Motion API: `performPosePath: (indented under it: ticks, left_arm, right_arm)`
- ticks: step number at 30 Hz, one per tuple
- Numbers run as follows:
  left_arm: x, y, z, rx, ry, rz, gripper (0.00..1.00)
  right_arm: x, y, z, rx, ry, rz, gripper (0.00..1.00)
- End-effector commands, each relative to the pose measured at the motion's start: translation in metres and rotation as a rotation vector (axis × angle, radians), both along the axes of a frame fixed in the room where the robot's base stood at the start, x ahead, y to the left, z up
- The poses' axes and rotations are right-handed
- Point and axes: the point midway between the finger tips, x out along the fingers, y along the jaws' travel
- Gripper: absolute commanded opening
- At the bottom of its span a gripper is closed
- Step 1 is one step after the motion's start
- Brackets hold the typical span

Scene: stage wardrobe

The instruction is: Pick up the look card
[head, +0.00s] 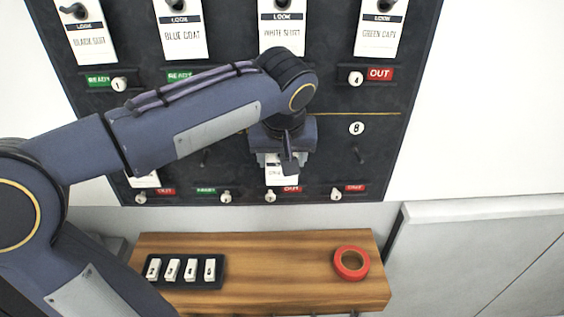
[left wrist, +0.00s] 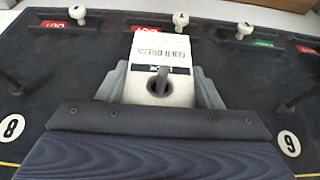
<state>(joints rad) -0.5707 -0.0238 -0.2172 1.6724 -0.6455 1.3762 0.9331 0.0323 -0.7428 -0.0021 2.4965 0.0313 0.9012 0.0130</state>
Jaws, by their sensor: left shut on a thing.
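The look card (head: 282,176) is white and hangs in the lower row of the dark board, mostly hidden behind my left gripper (head: 286,157). In the left wrist view the card (left wrist: 160,48) appears upside down and reads "GOLD DRESS". Its top hole surrounds a dark peg (left wrist: 163,80). My left gripper is shut on the card's upper part, one finger at each side edge. My right gripper is not in view.
More look cards hang above, including the green cape card (head: 380,35) and white card (head: 282,32). An empty peg (head: 359,154) is under number 8. A wooden shelf (head: 300,262) below carries a black tray (head: 218,270) of small tags and red tape (head: 351,262).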

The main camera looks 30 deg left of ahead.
Motion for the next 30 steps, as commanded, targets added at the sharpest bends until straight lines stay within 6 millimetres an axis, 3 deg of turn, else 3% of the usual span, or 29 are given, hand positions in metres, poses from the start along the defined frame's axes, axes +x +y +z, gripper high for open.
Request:
performPosePath:
  ticks: [5,11,20,30]
  left_arm:
    - [0.0,0.001,0.008,0.0,0.0,0.002,0.38]
    - [-0.021,-0.013,0.005,0.0,-0.003,-0.004,0.38]
    - [-0.079,-0.048,0.005,0.001,-0.003,-0.005,0.38]
    - [-0.158,-0.097,0.006,0.002,-0.003,-0.005,0.38]
  right_arm:
    - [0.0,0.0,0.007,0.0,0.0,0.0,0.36]
    - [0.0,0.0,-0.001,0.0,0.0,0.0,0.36]
    - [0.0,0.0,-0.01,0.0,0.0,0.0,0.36]
    - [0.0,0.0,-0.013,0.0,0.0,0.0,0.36]
